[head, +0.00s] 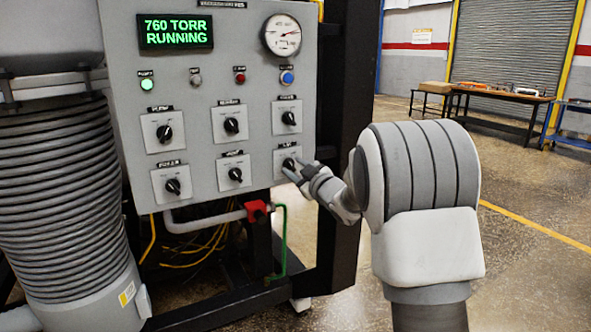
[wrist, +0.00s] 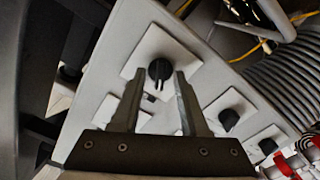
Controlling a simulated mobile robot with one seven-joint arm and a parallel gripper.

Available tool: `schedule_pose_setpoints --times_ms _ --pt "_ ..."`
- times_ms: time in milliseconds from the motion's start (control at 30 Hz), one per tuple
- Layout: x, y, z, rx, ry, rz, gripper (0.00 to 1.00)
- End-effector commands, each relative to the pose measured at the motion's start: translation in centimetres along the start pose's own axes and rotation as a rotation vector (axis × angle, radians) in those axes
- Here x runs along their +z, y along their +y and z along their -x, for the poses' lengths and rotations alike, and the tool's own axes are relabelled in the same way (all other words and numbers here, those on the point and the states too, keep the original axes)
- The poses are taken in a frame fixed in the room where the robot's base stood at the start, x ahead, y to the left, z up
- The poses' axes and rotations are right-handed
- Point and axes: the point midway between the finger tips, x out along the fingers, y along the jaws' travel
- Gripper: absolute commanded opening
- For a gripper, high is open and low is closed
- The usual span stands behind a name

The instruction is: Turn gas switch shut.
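The bottom right black knob (head: 288,163) sits on a square white plate on the grey control panel (head: 215,90). Its label is too small to read, so I cannot tell for sure that it is the gas switch. My gripper (head: 294,171) is right at this knob. In the wrist view the knob (wrist: 159,69) shows between the two fingertips of my gripper (wrist: 160,82). The fingers are apart, one on each side, with a visible gap to the knob. I cannot tell how deep they reach over it.
Several similar knobs, such as the bottom middle one (head: 235,174), sit close by on the panel. A red valve handle (head: 256,210) and a green pipe (head: 282,243) are below. A dark frame post (head: 342,140) stands right of the panel.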

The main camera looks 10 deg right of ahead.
Motion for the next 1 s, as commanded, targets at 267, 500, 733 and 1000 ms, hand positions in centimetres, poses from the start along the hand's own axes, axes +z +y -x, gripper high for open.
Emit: schedule_pose_setpoints --times_ms 267,500,733,1000 --pt "0.1 0.0 0.1 0.0 -0.001 -0.001 0.44" --pt "0.0 0.1 2.6 0.001 -0.002 -0.003 0.44" --pt "-0.1 0.1 7.4 0.002 -0.002 -0.002 0.44" --pt "-0.1 0.1 13.4 0.002 -0.002 -0.001 0.44"
